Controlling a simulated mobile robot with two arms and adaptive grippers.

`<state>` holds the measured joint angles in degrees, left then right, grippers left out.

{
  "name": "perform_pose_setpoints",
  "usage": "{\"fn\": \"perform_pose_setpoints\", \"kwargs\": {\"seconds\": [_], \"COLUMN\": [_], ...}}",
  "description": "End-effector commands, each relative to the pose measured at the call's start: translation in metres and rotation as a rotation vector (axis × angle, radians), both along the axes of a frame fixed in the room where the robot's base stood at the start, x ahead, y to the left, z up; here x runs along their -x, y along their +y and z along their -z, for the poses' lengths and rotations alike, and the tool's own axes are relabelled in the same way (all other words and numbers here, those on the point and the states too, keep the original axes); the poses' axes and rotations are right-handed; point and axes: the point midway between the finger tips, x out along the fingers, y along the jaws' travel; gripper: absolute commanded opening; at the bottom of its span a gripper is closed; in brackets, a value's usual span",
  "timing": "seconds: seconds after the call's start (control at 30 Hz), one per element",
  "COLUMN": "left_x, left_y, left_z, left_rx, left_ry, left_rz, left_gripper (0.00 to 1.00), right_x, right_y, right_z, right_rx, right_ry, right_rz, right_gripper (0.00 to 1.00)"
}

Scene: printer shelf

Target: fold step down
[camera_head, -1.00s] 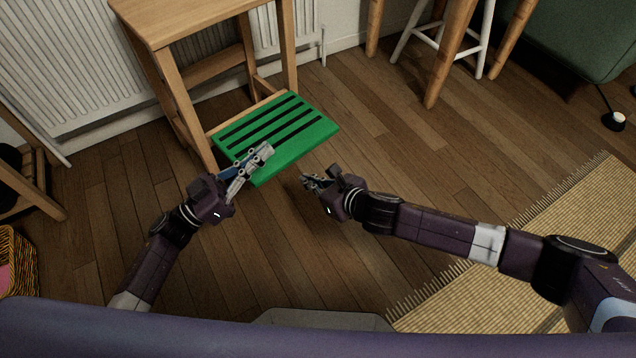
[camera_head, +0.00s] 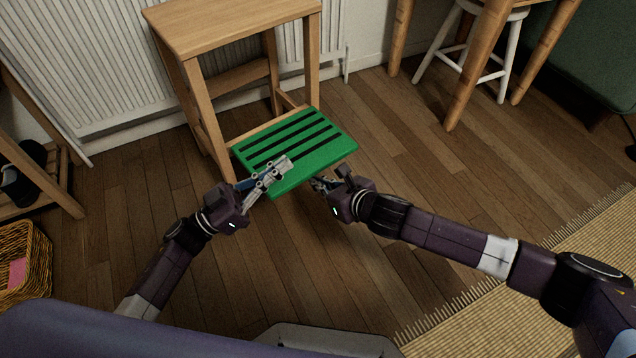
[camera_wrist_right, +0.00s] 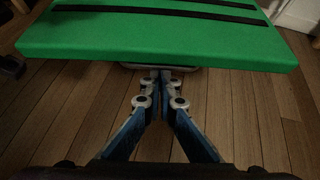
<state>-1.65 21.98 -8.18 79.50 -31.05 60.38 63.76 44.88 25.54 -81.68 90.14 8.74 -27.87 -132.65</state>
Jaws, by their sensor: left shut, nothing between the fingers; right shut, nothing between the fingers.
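The green step (camera_head: 318,154) with dark stripes juts out, roughly level, from the front of the wooden step stool (camera_head: 228,27). Its near edge faces me. My left gripper (camera_head: 286,164) is shut and empty, and its fingers overlap the step's near left part in the head view. I cannot tell whether they touch it. My right gripper (camera_head: 318,183) is shut and empty at the step's near edge. In the right wrist view, the shut fingertips (camera_wrist_right: 162,76) lie just below the front edge of the green step (camera_wrist_right: 150,38); contact is not clear.
A white radiator (camera_head: 90,60) stands on the wall behind the stool. A wicker basket (camera_head: 38,262) and a wooden rack (camera_head: 62,190) are at left. A white stool (camera_head: 505,62) is at upper right. A woven rug (camera_head: 560,270) lies at lower right. The floor between is clear.

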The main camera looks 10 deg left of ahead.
Motion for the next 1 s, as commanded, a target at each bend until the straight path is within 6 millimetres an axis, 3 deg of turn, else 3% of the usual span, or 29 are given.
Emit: {"fn": "perform_pose_setpoints", "kwargs": {"seconds": [0.2, 0.43, 0.6, 1.0], "left_x": [0.000, 0.000, 0.000, 0.007], "left_y": [0.000, 0.000, 0.000, 0.010], "left_z": [0.000, 0.000, 0.000, 0.006], "left_rx": [0.000, 0.000, 0.000, -0.002], "left_ry": [0.000, 0.000, 0.000, 0.004], "left_rz": [0.000, 0.000, 0.000, -0.001], "left_gripper": [0.00, 0.00, 0.15, 0.15], "right_x": [0.000, -0.001, -0.001, -0.001], "right_y": [0.000, 0.001, 0.002, 0.002], "right_z": [-0.017, -0.018, -0.019, -0.020], "right_rx": [-0.002, -0.004, -0.005, -0.005], "right_ry": [-0.006, -0.007, -0.007, -0.009], "right_rz": [-0.003, -0.003, -0.003, -0.004], "right_gripper": [0.00, 0.00, 0.00, 0.00]}}
